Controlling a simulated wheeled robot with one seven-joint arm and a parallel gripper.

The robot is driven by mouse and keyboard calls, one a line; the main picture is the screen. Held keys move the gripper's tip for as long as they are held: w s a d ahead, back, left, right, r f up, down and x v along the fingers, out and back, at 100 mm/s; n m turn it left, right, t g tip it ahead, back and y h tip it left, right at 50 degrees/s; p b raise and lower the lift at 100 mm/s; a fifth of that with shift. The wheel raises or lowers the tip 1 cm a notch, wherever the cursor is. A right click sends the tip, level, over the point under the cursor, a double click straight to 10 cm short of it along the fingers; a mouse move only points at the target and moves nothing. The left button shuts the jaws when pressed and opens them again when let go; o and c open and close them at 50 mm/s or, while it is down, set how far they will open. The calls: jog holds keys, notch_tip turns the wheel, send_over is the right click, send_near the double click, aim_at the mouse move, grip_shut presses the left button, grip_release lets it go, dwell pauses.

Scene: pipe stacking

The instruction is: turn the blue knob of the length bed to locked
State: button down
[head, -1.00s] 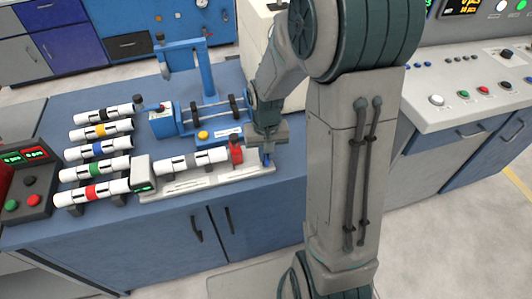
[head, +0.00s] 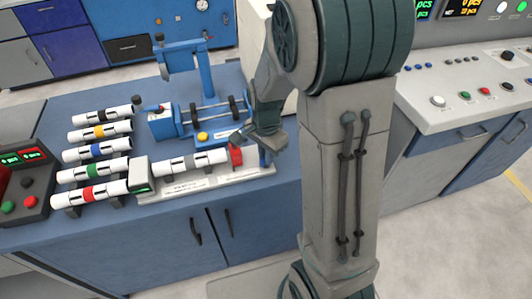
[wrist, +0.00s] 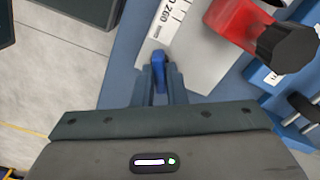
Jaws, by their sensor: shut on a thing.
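The blue knob (wrist: 159,68) is at the end of the pale length bed (wrist: 205,60), beside its printed scale. My gripper (wrist: 158,88) is shut on the knob, with one finger on each side of it. In the head view my gripper (head: 262,150) is at the right end of the bed (head: 205,183), turned at an angle, and mostly hides the knob. A white pipe with a grey band (head: 190,162) lies along the bed, between a grey block with a green display (head: 140,175) and the red stop (head: 236,155).
Several white pipes with coloured bands (head: 95,150) lie on a rack to the left. A blue fixture (head: 165,122) stands behind the bed. In the wrist view the red stop (wrist: 235,22) with its black knob (wrist: 287,47) is close on the right.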

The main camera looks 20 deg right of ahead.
jog(key=m+p, duration=0.2)
jog(key=m, duration=0.3)
jog(key=shift+r+m, duration=0.1)
jog(key=shift+m, duration=0.3)
jog(key=shift+w, duration=0.1)
dwell(0.3)
jog(key=c, duration=1.5)
grip_release()
jog(key=shift+o, duration=0.2)
notch_tip(320, 180, up, 14)
jog(key=p, duration=0.1)
jog(key=shift+f, duration=0.2)
jog(key=s+r+n+t, duration=0.2)
jog(key=s+r+n, duration=0.1)
jog(key=s+n, duration=1.1)
jog(key=n, duration=0.3)
jog(key=shift+n+t, duration=0.3)
jog(key=shift+t, duration=0.1)
